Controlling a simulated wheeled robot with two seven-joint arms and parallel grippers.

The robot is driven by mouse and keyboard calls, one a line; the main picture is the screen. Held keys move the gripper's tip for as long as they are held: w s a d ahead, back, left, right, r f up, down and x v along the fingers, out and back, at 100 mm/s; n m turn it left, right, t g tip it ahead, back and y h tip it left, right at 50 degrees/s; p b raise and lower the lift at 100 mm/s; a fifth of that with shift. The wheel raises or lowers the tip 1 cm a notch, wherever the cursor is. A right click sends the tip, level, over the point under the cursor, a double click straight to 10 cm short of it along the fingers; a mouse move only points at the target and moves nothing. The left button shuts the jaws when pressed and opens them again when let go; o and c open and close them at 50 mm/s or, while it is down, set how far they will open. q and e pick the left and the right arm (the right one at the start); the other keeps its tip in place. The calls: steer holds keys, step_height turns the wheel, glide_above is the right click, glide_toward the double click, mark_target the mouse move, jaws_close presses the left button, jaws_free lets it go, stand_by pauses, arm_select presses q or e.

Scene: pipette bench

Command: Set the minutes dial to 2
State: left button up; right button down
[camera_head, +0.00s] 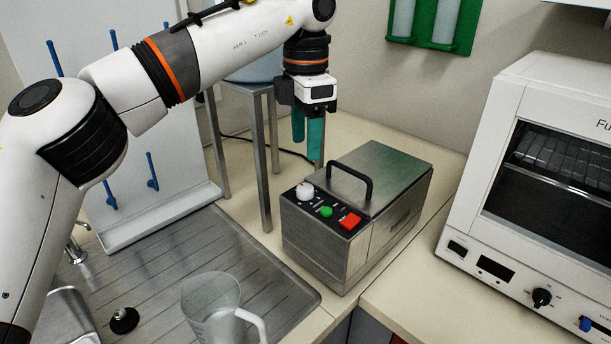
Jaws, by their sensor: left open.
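A steel box with a control panel (345,235) stands on the bench in the middle. A round white dial (305,190) sits at the left of its black panel, beside a green button (326,211) and a red square switch (350,220). The marks around the dial are too small to read, so its setting cannot be told. My left gripper (308,146) points down, open and empty, with teal fingers, apart from the dial and above and behind it in the picture. My right gripper does not show.
The box has a black handle (350,178) on its lid. A white oven (540,190) with a black knob (541,297) and blue knob (585,324) stands at right. A metal stand (265,160) is behind left. A clear jug (212,305) stands on the draining board (150,270) in front.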

arm_select(q)
glide_above(305, 187)
step_height(305, 187, down, 4)
steer(key=shift+s+f, duration=0.1)
step_height(305, 187, down, 4)
steer(key=shift+r, duration=0.1)
steer(key=shift+f, duration=0.75)
steer(key=c, duration=1)
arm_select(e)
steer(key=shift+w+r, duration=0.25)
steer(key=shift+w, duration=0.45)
